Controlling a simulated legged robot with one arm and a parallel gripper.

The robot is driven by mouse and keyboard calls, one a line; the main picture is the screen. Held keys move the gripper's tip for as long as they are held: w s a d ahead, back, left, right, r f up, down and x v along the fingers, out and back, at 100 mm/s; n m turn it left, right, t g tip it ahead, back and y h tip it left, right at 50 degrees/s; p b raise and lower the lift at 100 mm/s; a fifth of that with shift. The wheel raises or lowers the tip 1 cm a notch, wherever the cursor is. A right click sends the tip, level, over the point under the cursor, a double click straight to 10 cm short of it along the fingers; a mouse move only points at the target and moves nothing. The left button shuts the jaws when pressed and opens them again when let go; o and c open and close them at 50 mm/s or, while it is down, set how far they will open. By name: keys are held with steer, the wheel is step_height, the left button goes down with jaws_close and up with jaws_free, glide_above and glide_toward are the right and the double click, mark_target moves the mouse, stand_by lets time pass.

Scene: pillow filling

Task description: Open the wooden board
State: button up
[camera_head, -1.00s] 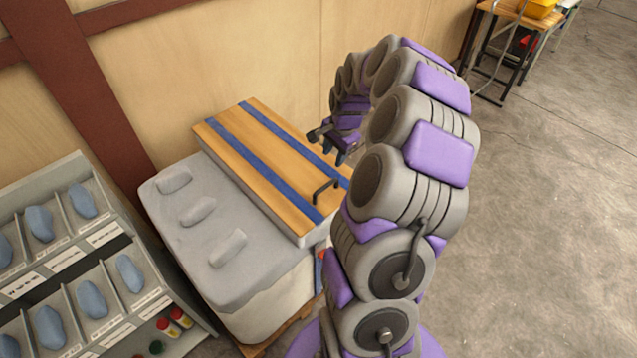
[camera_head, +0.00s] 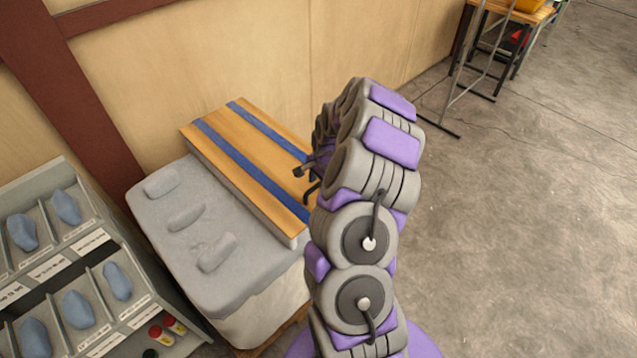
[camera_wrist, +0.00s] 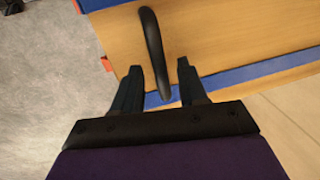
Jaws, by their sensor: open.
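The wooden board (camera_head: 212,146), with two blue stripes, lies flat on top of the grey machine in the head view. It also shows in the wrist view (camera_wrist: 220,35), where its black handle (camera_wrist: 151,45) stands out from the surface. My gripper (camera_wrist: 159,74) is open, with one finger on either side of the handle's near end in the picture. I cannot tell whether the fingers touch it. In the head view my gripper (camera_head: 303,173) is over the right part of the board, and my arm hides the board's right end and most of the handle.
The grey machine top (camera_head: 185,225) has several raised bumps. A slotted rack (camera_head: 95,262) with blue pieces stands at the lower left. A wooden wall (camera_head: 220,50) is close behind the board. Open concrete floor (camera_head: 520,220) is on the right, with a small table (camera_head: 525,12) beyond.

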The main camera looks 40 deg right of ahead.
steer(key=shift+d+f, duration=0.1)
steer(key=shift+f, duration=0.05)
steer(key=shift+a, duration=0.5)
steer(key=shift+c, duration=0.8)
steer(key=shift+d, duration=0.2)
jaws_close()
